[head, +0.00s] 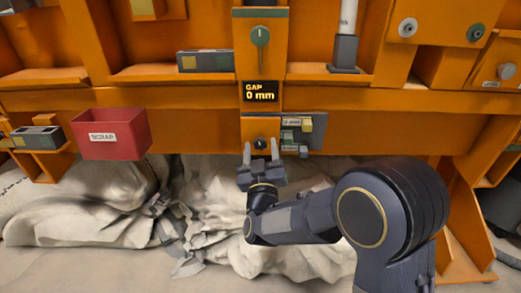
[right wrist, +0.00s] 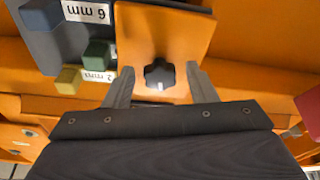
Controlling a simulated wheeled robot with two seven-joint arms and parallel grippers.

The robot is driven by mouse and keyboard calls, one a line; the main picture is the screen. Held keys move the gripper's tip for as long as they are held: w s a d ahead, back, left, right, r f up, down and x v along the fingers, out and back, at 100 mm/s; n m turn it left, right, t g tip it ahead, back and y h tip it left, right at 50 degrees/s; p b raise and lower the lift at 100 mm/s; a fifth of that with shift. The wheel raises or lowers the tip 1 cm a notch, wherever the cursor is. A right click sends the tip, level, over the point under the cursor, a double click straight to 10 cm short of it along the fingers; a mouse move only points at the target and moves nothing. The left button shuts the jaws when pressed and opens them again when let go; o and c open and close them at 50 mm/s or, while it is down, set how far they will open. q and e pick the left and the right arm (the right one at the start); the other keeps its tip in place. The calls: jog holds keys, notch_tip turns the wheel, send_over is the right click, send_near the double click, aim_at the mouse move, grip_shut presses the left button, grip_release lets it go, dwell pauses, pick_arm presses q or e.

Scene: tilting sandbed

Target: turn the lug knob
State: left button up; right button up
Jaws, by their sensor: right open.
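A small dark lobed knob (head: 260,143), which I take for the lug knob, sits on an orange plate under the gap display. In the right wrist view the knob (right wrist: 159,76) shows a white mark on its lower edge. My right gripper (head: 261,151) is open, with one finger on each side of the knob; its fingers also show in the right wrist view (right wrist: 160,71). Both fingers look apart from the knob, with a gap on each side. How far the tips reach along it I cannot tell. My left gripper is not in view.
The display (head: 261,95) reads "GAP 0 mm", with a green knob (head: 260,37) above. Right beside the plate, a grey holder (head: 318,128) carries coloured blocks labelled in mm, close to my fingers. A red SCRAP bin (head: 112,136) hangs left. Pale sacks (head: 90,205) lie below.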

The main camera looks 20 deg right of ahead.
jog(key=p+v, duration=0.1)
jog(key=v, duration=0.6)
jog(key=shift+s+f, duration=0.15)
jog(key=shift+s, duration=0.15)
jog(key=s+d+f+m+g+y+p, duration=0.1)
jog(key=s+d+f+g+y+p, duration=0.3)
jog(key=s, duration=0.6)
jog(key=s+a+g+y+b, duration=0.1)
jog(key=s+g+y, duration=0.1)
jog(key=s+g, duration=0.65)
jog(key=s+d+f+m+g+y+p, duration=0.1)
jog(key=s+d+f+g+y+p, duration=0.15)
jog(key=s, duration=0.85)
notch_tip(320, 180, up, 38)
jog(key=g+p, duration=0.1)
jog(key=p, duration=3.5)
jog(key=shift+w+a, duration=0.2)
jog(key=shift+w, duration=0.05)
